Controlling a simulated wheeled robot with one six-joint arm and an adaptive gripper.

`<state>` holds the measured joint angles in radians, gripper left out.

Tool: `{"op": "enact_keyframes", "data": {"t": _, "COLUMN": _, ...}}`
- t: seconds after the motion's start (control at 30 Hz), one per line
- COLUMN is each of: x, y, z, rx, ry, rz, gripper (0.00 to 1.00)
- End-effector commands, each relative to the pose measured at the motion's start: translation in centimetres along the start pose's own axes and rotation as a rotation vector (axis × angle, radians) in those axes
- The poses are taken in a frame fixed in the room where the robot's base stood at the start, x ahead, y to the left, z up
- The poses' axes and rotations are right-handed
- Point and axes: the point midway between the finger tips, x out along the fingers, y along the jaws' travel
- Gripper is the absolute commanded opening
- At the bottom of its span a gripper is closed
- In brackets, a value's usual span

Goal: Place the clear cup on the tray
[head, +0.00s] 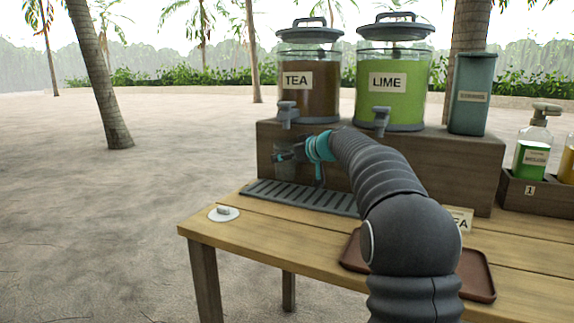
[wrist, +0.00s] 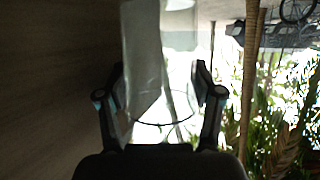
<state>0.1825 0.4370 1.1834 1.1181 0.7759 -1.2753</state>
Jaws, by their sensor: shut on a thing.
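My gripper (head: 291,153) is at the front of the wooden riser, below the tea dispenser's tap and above the drip grate. In the wrist view my gripper (wrist: 160,92) has a finger on each side of a clear cup (wrist: 150,108) and is shut on it. The cup is see-through, and I cannot tell whether it holds any liquid. In the head view the cup is mostly lost behind the gripper. The reddish-brown tray (head: 479,276) lies on the table at the right, partly hidden behind my arm.
The tea dispenser (head: 308,90) and lime dispenser (head: 393,95) stand on the riser (head: 455,165), beside a grey-green canister (head: 472,95). A slotted drip grate (head: 300,198) lies below. A small white disc (head: 223,214) is near the table's left edge. Bottles stand in a box (head: 540,194) at right.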

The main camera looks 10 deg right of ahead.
Motion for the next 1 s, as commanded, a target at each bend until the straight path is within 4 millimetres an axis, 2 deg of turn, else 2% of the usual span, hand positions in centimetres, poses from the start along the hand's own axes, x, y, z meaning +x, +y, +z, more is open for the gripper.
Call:
{"op": "enact_keyframes", "data": {"t": 0.1, "x": 0.6, "y": 0.0, "z": 1.8, "rx": 0.004, "ry": -0.003, "rz": -0.001, "gripper": 0.34}}
{"op": "enact_keyframes", "data": {"t": 0.23, "x": 1.0, "y": 0.0, "z": 2.9, "rx": 0.002, "ry": -0.001, "rz": 0.001, "gripper": 0.34}}
{"op": "enact_keyframes", "data": {"t": 0.73, "x": 1.1, "y": 0.0, "z": 3.4, "rx": 0.0, "ry": -0.001, "rz": 0.001, "gripper": 0.34}}
{"op": "enact_keyframes", "data": {"t": 0.77, "x": 1.1, "y": 0.0, "z": 3.3, "rx": 0.0, "ry": -0.001, "rz": 0.001, "gripper": 0.74}}
{"op": "enact_keyframes", "data": {"t": 0.8, "x": 1.1, "y": 0.0, "z": 3.3, "rx": 0.0, "ry": -0.001, "rz": 0.0, "gripper": 0.77}}
{"op": "enact_keyframes", "data": {"t": 1.0, "x": 1.1, "y": 0.0, "z": 3.3, "rx": 0.0, "ry": -0.001, "rz": 0.0, "gripper": 0.77}}
